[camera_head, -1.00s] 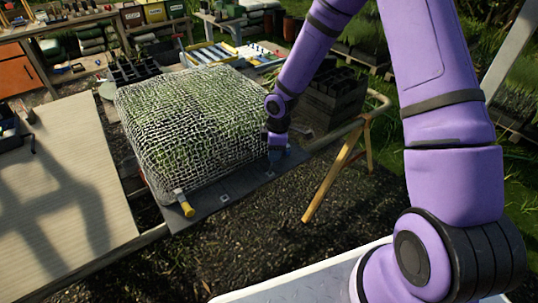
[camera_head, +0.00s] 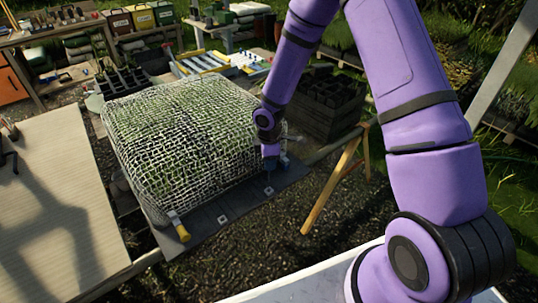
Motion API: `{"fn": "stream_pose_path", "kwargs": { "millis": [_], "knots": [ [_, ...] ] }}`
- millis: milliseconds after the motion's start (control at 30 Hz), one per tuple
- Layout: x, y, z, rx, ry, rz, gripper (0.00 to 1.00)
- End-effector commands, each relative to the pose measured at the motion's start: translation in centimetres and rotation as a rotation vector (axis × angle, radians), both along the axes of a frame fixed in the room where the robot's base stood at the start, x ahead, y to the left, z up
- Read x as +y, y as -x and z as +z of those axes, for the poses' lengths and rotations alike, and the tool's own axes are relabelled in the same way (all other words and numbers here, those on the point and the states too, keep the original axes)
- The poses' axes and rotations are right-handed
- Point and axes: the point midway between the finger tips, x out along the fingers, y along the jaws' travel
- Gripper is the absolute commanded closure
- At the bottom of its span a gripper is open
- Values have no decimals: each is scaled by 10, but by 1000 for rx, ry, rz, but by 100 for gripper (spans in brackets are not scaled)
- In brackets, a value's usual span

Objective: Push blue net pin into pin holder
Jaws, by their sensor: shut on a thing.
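A white net (camera_head: 190,140) covers a block of green plants on a dark board (camera_head: 235,208). A yellow pin (camera_head: 181,230) stands at the net's near left corner. My gripper (camera_head: 270,168) is at the net's near right corner, low over the board, with its fingers pointing down. A small blue thing at the fingertips looks like the blue net pin (camera_head: 270,163); it is mostly hidden by the gripper. Small pale square plates (camera_head: 222,218) lie along the board's front edge. I cannot tell whether the pin touches a pin holder.
A pale wooden table top (camera_head: 55,215) is at left. A dark crate (camera_head: 328,100) stands right of the net, and a wooden trestle leg (camera_head: 330,190) stands at the board's right. Benches with boxes and trays are behind. Gravel ground shows in front.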

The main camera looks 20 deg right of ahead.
Motion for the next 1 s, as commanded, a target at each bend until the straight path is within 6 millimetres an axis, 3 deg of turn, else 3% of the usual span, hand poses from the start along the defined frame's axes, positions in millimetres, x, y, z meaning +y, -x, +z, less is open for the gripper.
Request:
{"fn": "stream_pose_path", "kwargs": {
  "millis": [500, 1000],
  "knots": [
    [0, 0, -37, 0, 0, 1, 82],
    [0, 0, -40, -1, 0, 0, 82]
  ]
}}
